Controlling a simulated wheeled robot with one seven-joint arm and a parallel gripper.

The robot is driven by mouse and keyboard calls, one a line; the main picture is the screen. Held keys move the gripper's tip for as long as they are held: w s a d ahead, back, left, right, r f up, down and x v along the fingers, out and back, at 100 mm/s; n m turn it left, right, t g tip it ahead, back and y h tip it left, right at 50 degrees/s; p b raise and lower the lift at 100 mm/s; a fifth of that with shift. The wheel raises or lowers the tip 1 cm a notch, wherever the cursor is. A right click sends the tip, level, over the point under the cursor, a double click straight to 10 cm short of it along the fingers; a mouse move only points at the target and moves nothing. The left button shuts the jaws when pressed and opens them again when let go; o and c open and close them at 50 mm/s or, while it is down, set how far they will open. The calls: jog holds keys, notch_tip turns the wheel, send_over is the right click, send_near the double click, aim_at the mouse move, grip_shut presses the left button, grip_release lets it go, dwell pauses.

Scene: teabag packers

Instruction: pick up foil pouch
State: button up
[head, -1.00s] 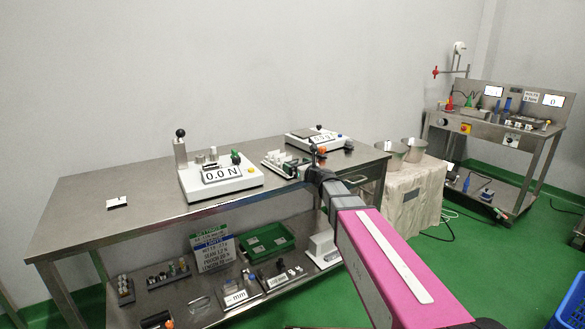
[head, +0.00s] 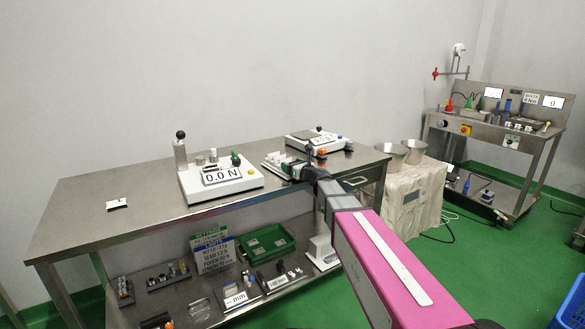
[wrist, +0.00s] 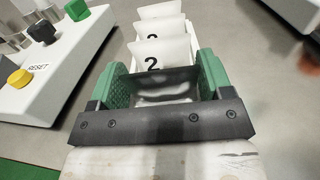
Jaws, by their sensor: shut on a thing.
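A shiny dark-grey foil pouch (wrist: 165,87) is between the green fingers of my gripper (wrist: 160,78) in the wrist view. My gripper is shut on it. The pouch is right in front of a white rack holding several upright white cards (wrist: 162,58), the near ones marked 2. I cannot tell whether the pouch is clear of the rack. In the head view the rack (head: 278,159) is on the steel table, with my gripper (head: 300,170) beside it, small and partly hidden by my arm.
A white force tester (head: 222,181) reading 0.0 N stands left of the rack; its RESET button (wrist: 19,78) is close to my gripper. A scale (head: 318,141) stands behind. The steel table's (head: 90,215) left part is mostly clear. Metal bowls (head: 391,156) stand to the right.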

notch_tip(320, 180, up, 4)
jog(key=shift+r, duration=0.1)
jog(key=s+a+r, duration=0.5)
jog(key=s+r, duration=0.1)
jog(key=s, duration=0.4)
jog(key=s+d+f+n+g+y, duration=0.1)
jog(key=s+d+f, duration=0.4)
jog(key=d, duration=0.5)
jog(key=s+d+f+n+g+y, duration=0.1)
jog(key=s+d+f, duration=0.35)
jog(key=d, duration=0.45)
jog(key=s+d+f+n+g+y, duration=0.1)
jog(key=s+d+f, duration=0.4)
jog(key=d, duration=0.5)
jog(key=m+t+h, duration=0.3)
send_near(292, 162)
jog(key=s+a+r, duration=0.2)
jog(key=a+r, duration=0.8)
jog(key=a, duration=0.2)
jog(key=shift+s+d+f, duration=0.1)
jog(key=shift+d+f, duration=0.05)
jog(key=shift+f, duration=0.1)
